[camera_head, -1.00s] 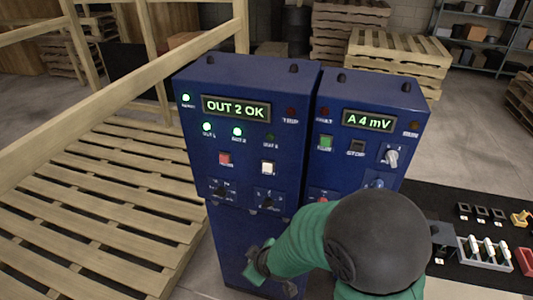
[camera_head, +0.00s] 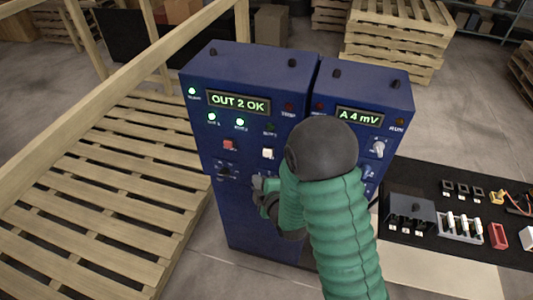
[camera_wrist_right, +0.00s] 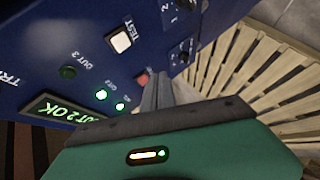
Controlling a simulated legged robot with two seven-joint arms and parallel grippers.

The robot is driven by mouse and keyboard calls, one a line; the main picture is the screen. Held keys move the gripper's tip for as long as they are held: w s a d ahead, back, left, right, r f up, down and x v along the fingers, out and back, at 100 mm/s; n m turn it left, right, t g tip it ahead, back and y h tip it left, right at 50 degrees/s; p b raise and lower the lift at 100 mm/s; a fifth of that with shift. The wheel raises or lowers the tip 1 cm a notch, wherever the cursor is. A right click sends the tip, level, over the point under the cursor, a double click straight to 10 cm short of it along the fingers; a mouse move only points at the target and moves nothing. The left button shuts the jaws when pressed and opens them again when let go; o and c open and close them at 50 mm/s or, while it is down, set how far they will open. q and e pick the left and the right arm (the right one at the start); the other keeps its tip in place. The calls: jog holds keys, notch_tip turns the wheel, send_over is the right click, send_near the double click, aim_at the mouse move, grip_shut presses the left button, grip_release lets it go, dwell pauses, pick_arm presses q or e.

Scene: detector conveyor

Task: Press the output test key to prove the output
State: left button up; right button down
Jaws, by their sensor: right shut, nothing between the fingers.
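The output test key is a white square button (camera_head: 267,153) on the front of the left blue cabinet (camera_head: 262,222). It shows in the right wrist view (camera_wrist_right: 120,41) with the label TEST beside it. The cabinet's display (camera_head: 238,102) reads OUT 2 OK. Two output lamps are lit green (camera_head: 212,117), and the OUT 3 lamp (camera_wrist_right: 67,71) is dark. My right gripper (camera_head: 259,184) is shut and empty, just below the test key in the head view. In the wrist view its fingers (camera_wrist_right: 156,88) are apart from the key. My left gripper is out of view.
A red button (camera_head: 228,144) sits left of the test key, with rotary knobs (camera_head: 223,171) below. The right cabinet (camera_head: 372,85) reads A 4 mV and is partly hidden by my arm. A wooden pallet (camera_head: 110,180) lies left; a black mat (camera_head: 430,175) with small parts lies right.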

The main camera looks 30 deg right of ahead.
aim_at(267, 153)
jog(key=w+d, duration=0.5)
jog(key=d, duration=0.1)
jog(key=shift+p, duration=0.35)
jog(key=shift+w+d, duration=0.1)
dwell(1.6)
jog(key=shift+w+d+r, duration=0.1)
jog(key=shift+w+d, duration=0.1)
jog(key=shift+d, duration=0.05)
jog(key=shift+w+d+b, duration=0.3)
jog(key=shift+w+d, duration=0.05)
jog(key=shift+d, duration=0.05)
dwell(0.9)
jog(key=shift+s+a, duration=0.65)
